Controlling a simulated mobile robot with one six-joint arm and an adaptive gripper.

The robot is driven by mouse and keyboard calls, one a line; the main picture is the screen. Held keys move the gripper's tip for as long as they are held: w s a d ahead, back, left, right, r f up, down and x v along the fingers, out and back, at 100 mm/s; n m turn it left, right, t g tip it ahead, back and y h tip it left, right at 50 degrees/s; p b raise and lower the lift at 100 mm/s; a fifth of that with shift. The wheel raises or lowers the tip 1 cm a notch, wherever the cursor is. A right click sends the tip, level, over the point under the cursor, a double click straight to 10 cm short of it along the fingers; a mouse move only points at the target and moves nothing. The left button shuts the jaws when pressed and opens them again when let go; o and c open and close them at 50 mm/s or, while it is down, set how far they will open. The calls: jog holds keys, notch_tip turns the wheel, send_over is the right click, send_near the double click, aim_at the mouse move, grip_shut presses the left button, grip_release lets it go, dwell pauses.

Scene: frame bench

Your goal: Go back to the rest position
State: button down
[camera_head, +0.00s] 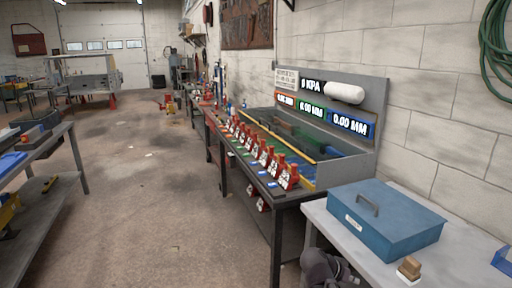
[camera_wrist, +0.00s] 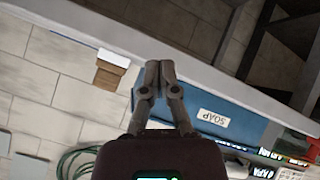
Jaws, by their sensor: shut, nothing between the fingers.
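My gripper (camera_wrist: 160,66) shows in the wrist view with its two grey fingers together and nothing between them. It hangs in front of the light table edge, beside the blue box and the small wooden block, touching neither as far as I can tell. In the head view, a dark part at the bottom edge seems to be my arm; the fingers cannot be made out there.
A blue lidded box (camera_head: 386,226) stands on a grey table (camera_head: 335,236) beside a wooden block (camera_head: 410,266). A bench with red-tagged parts (camera_head: 265,160) and display panel (camera_head: 347,92) adjoins it. A workbench (camera_head: 62,150) stands left; the floor (camera_head: 150,190) between is open.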

jog(key=s+a+f+n+g+y, duration=0.1)
jog(key=s+a+f+n+y, duration=0.25)
jog(key=a+y, duration=0.2)
jog(key=s+a+f+n+g+y, duration=0.1)
jog(key=s+a+f+n+y, duration=0.15)
jog(key=a+n+y, duration=0.35)
notch_tip(320, 180, up, 14)
jog(key=h+p, duration=0.1)
jog(key=p, duration=1.4)
jog(key=shift+w+a+m+h, duration=0.35)
jog(key=shift+w+a, duration=0.05)
jog(key=shift+a, duration=0.05)
